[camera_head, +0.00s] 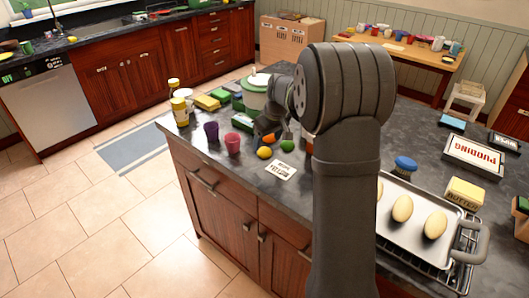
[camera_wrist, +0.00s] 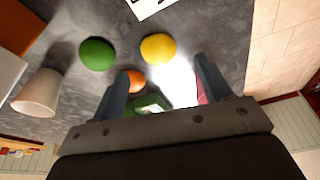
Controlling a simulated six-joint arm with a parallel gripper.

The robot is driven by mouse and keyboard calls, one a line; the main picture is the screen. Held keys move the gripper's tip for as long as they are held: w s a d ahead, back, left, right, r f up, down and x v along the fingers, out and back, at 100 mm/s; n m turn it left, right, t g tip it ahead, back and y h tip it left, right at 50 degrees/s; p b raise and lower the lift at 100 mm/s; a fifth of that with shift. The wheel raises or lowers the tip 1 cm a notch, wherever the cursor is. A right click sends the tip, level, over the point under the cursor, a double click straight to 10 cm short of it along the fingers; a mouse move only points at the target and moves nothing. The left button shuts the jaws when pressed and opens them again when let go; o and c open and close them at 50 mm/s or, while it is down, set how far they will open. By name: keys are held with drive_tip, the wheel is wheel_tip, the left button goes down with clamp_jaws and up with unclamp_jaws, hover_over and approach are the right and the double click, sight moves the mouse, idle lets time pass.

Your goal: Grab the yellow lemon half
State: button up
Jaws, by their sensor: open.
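In the wrist view the lemon half (camera_wrist: 158,48) is a rounded yellow shape just beyond the fingertips, nearer the upper middle. My gripper (camera_wrist: 172,75) is open, with its two fingers apart and nothing held between them. The green piece (camera_wrist: 97,54) is left of the lemon, and an orange piece (camera_wrist: 130,81) is close by near the left finger. In the head view my arm hides part of the counter.
A pale cup (camera_wrist: 38,92) stands at the left in the wrist view. A baking tray (camera_head: 438,258) is at the right.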

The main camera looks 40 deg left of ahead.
sight(265, 149)
drive_tip(key=x, duration=0.5)
drive_tip(key=shift+w, duration=0.1)
drive_tip(key=c, duration=1.1)
